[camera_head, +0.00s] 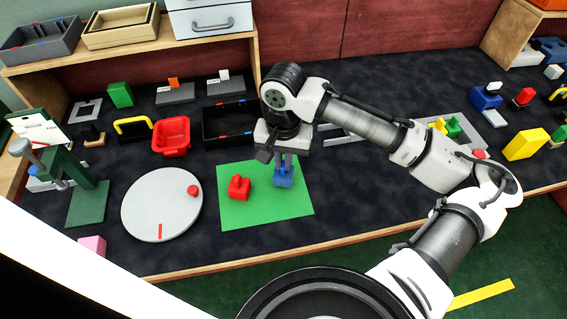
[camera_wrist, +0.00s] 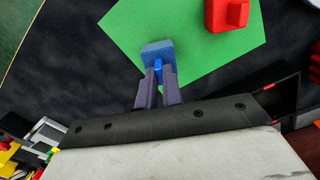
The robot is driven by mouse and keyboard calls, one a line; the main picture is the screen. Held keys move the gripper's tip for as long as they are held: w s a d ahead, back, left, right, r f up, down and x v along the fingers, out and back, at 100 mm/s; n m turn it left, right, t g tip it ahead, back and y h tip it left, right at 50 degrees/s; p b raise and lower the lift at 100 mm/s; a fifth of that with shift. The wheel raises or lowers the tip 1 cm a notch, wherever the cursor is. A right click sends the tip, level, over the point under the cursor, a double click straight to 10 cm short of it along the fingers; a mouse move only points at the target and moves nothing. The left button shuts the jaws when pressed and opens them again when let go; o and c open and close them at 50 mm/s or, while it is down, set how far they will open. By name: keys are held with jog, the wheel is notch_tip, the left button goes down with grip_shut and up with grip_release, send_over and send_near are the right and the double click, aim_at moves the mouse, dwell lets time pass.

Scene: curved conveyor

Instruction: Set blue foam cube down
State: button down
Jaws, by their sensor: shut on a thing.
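The blue foam cube (camera_head: 283,179) is at the right part of the green mat (camera_head: 262,213) in the head view. It also shows in the wrist view (camera_wrist: 157,47), near the mat's edge. My gripper (camera_head: 284,164) points down and is shut on the cube's narrower blue upper part. In the wrist view my gripper's fingers (camera_wrist: 158,78) stand on both sides of that part. The cube is at or just above the mat; I cannot tell whether it touches.
A red block with a knob (camera_head: 238,188) stands on the mat to the left. A grey turntable (camera_head: 162,205) lies further left. A black tray (camera_head: 231,124) and a red bin (camera_head: 171,136) are behind the mat.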

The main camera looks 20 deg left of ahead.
jog(key=shift+f, duration=1.05)
jog(key=shift+f, duration=0.1)
jog(key=c, duration=1.6)
grip_release()
jog(key=shift+o, duration=0.2)
notch_tip(320, 180, up, 12)
jog(key=shift+b, duration=0.3)
